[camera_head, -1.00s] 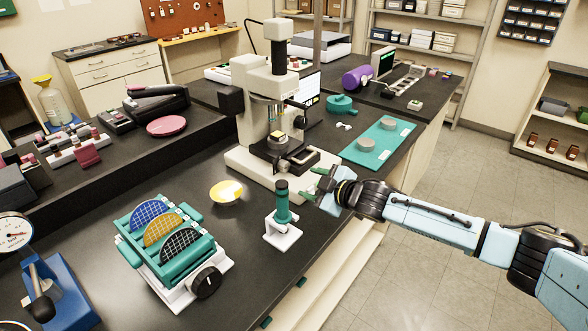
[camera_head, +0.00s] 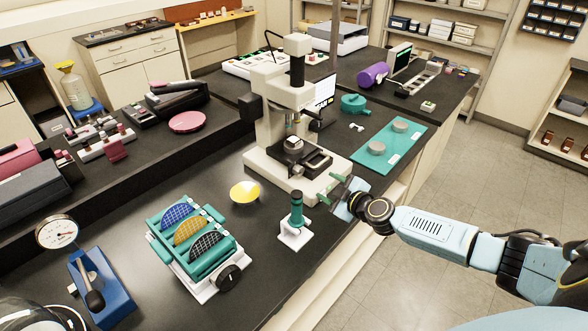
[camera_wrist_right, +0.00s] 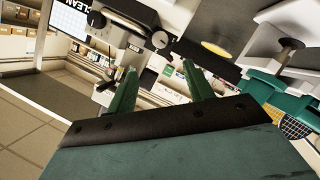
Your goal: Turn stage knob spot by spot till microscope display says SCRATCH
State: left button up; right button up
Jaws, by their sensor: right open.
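The microscope (camera_head: 282,165) is a cream stand with a black tube and a dark stage (camera_head: 293,146), in the middle of the head view. Its display (camera_head: 324,90) is seen at a slant there; in the right wrist view the display (camera_wrist_right: 72,20) reads CLEAN. A round dark knob (camera_wrist_right: 160,40) shows in the right wrist view, beyond my fingertips. My right gripper (camera_head: 334,188) is at the front right of the microscope base, fingers apart. In the right wrist view the open green fingers (camera_wrist_right: 158,78) hold nothing and appear short of the knob. My left gripper is not in view.
A green stamp-like tool on a white foot (camera_head: 296,225) stands just left of my right gripper. A teal wafer rack (camera_head: 195,250) and a yellow dish (camera_head: 245,192) are further left. A teal mat (camera_head: 388,145) with grey discs lies behind my gripper.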

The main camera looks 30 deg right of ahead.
aim_at(301, 171)
jog(key=b+x, duration=0.5)
jog(key=x, duration=0.8)
jog(key=shift+w+f, duration=0.1)
jog(key=shift+f, duration=0.1)
jog(key=c, duration=1)
